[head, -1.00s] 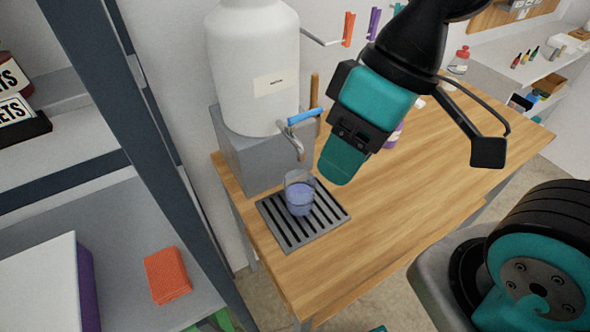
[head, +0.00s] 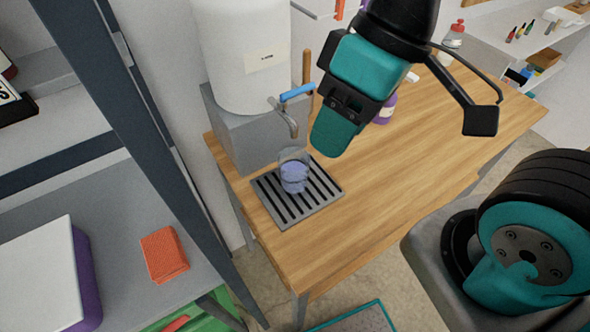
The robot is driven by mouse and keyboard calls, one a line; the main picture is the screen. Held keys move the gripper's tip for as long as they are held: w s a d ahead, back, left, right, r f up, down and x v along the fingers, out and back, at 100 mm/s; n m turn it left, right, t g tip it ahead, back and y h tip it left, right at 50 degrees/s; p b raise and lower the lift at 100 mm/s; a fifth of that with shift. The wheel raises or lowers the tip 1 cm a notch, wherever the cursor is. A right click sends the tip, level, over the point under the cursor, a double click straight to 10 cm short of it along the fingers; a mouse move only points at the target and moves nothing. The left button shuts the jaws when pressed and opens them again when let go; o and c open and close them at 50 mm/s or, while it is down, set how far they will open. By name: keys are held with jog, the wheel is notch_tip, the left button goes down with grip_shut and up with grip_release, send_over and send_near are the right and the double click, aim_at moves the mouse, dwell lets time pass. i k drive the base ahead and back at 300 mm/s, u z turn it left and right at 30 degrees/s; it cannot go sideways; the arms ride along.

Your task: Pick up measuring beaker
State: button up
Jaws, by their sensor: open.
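The measuring beaker (head: 294,172) is clear and holds bluish liquid. It stands upright on a slatted drip tray (head: 318,198) on the wooden table, below the tap of a white tank. My gripper (head: 331,138) is above the table, up and to the right of the beaker in the picture, apart from it. I see the gripper mostly from its teal side, and nothing shows held in it.
The white tank (head: 243,55) with a blue-handled tap (head: 290,112) stands on a grey block (head: 245,135) behind the beaker. A purple bottle (head: 385,110) is behind my gripper. A shelf with an orange cloth (head: 164,254) is at left. The table's right half is mostly clear.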

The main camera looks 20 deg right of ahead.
aim_at(294, 162)
jog(key=k, duration=0.5)
jog(key=z, duration=1.95)
jog(key=k, duration=1.45)
jog(key=u, duration=1.7)
jog(key=i, duration=1)
jog(key=z, duration=0.05)
